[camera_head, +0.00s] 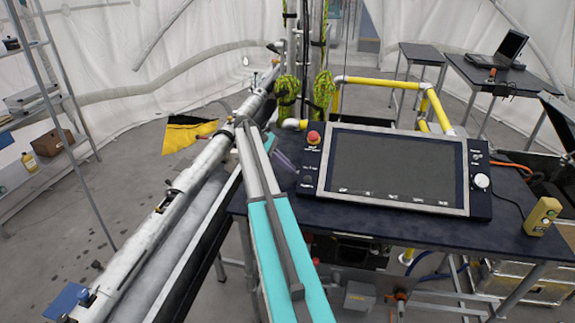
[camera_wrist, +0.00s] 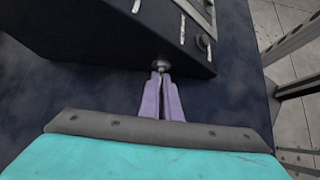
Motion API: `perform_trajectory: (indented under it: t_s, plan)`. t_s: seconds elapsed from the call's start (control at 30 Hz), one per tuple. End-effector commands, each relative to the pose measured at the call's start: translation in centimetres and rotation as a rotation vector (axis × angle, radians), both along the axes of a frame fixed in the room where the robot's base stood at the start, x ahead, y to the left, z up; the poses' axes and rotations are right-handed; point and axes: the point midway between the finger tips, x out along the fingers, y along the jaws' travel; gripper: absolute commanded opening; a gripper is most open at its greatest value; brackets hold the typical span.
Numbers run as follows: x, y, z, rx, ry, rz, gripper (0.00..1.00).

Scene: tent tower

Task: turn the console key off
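The control console (camera_head: 398,168) sits on the dark table, with a large blank screen and dark side panels. In the wrist view the console (camera_wrist: 115,35) fills the upper left, and a small metallic console key (camera_wrist: 161,65) sticks out of its side. My gripper (camera_wrist: 161,77) has purple fingers whose tips are close together at the key and appear closed on its outer end. In the head view my gripper (camera_head: 284,160) is at the console's left side, and the key is not distinguishable there. The key's turn position cannot be read.
A red emergency button (camera_head: 313,137) is on the console's upper left panel. A yellow handheld box (camera_head: 542,216) stands at the right end of the dark table (camera_head: 400,228). Yellow pipes (camera_head: 385,82) run behind the console. A long white tube (camera_head: 170,210) lies left of my arm.

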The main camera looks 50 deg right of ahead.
Motion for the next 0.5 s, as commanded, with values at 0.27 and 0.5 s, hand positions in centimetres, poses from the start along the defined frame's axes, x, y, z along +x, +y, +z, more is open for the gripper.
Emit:
perform_trajectory:
  t_s: [0.27, 0.5]
  plan:
    - [-0.18, 0.19, -0.5, 0.051, 0.03, -0.004, 0.0]
    - [-0.19, 0.27, -0.56, 0.053, 0.032, -0.004, 0.0]
